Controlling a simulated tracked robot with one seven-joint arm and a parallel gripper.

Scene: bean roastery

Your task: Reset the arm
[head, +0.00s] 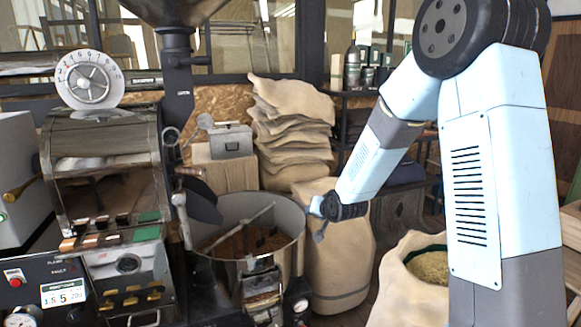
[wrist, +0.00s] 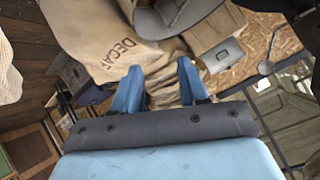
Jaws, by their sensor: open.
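My gripper (head: 318,222) hangs at the end of my light-blue arm, just right of the cooling tray's rim and in front of a full burlap sack in the head view. In the wrist view my gripper (wrist: 157,84) shows two blue fingers spread apart with nothing between them. Beyond the fingers is a burlap sack (wrist: 100,38) marked "DECAF". My arm is bent, with the forearm sloping down to the left.
The roaster (head: 105,165) and its round cooling tray (head: 283,211) of brown beans stand at the left. Stacked sacks (head: 290,125) are behind. An open sack (head: 400,262) of pale beans stands beside my arm. A shelf (head: 352,92) holds canisters at the back.

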